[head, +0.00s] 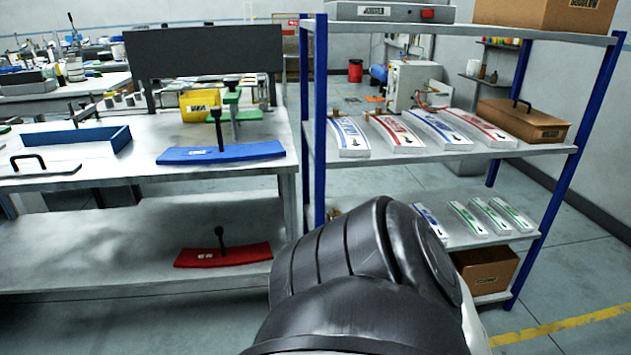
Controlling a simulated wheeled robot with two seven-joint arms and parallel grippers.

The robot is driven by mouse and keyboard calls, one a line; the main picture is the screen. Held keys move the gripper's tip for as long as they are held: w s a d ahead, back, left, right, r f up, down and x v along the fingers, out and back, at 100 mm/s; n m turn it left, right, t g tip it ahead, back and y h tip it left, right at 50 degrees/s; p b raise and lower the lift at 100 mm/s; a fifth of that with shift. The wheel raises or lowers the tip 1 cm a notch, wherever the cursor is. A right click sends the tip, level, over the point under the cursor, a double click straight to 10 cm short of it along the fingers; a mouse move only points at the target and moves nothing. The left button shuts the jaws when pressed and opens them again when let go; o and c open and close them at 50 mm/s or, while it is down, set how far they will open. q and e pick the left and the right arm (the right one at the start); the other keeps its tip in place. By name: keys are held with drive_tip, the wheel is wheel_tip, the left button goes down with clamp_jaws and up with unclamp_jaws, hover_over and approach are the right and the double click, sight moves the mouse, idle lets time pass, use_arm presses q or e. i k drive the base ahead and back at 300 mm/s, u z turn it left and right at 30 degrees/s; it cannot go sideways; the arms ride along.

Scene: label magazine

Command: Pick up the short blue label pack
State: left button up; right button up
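On the right rack's lower shelf lies a short label pack with blue print (433,220), its left end hidden behind my black arm link. Several short packs with green print (467,217) lie to its right. On the shelf above are longer packs: one with blue print (349,138) at the left, another with blue print (437,130) and two with red print (395,133). Neither of my grippers shows. Only a large black part of my arm fills the lower middle of the view.
The rack (320,110) has blue posts and grey shelves. A brown box (487,268) stands below the short packs, and a brown lidded case (522,122) sits right of the long ones. A workbench (130,170) at left holds a blue curved piece (250,152). Floor at right is clear.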

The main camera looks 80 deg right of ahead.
sight(419, 208)
drive_tip(key=z, duration=3.25)
